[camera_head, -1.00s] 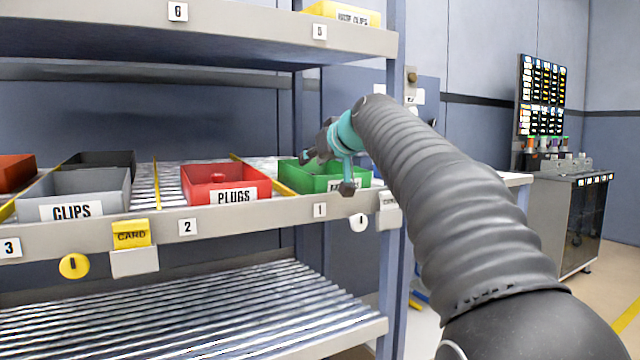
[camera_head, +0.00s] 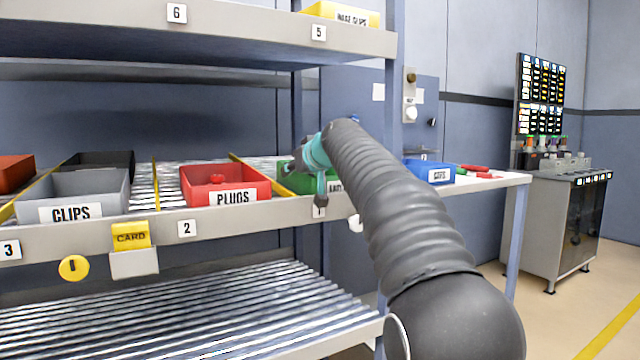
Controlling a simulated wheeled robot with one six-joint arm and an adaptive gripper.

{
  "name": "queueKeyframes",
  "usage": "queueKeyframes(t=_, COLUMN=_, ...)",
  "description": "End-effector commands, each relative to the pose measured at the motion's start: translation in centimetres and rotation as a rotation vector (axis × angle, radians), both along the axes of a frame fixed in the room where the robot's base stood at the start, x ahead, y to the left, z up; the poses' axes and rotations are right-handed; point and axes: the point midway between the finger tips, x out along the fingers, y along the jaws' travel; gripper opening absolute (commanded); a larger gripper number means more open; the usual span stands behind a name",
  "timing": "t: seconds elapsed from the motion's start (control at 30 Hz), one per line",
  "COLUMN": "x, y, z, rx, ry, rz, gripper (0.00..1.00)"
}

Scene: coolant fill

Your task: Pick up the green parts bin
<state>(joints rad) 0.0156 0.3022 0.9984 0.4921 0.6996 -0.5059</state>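The green parts bin (camera_head: 291,183) sits on the roller shelf at slot 1, right of the red PLUGS bin. My gripper (camera_head: 303,185), dark with a teal wrist, is at the bin. Its fingertips look spread: one hangs in front of the bin's front face and the other is over the bin's left part. I cannot tell whether either touches the bin. My grey arm hides the right part of the bin and most of its label.
The red PLUGS bin (camera_head: 224,184) and grey CLIPS bin (camera_head: 86,187) stand to the left. A yellow divider lies between red and green bins. The upper shelf (camera_head: 200,30) overhangs. A blue bin (camera_head: 430,171) stands on a bench at right.

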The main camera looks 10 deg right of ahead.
Motion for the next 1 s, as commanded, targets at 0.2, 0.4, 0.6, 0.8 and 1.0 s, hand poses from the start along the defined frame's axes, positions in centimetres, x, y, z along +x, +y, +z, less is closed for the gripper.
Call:
queueKeyframes(t=0.2, x=0.0, y=0.0, z=0.0, rx=0.000, ry=0.000, rz=0.000, gripper=0.00)
queueKeyframes(t=0.4, x=0.0, y=0.0, z=0.0, rx=0.000, ry=-0.001, rz=0.000, gripper=0.00)
queueKeyframes(t=0.6, x=0.0, y=0.0, z=0.1, rx=0.000, ry=-0.001, rz=0.000, gripper=0.00)
queueKeyframes(t=0.8, x=0.0, y=0.0, z=1.4, rx=0.000, ry=-0.003, rz=-0.001, gripper=0.00)
queueKeyframes(t=1.0, x=0.0, y=0.0, z=4.1, rx=0.000, ry=-0.003, rz=0.000, gripper=0.00)
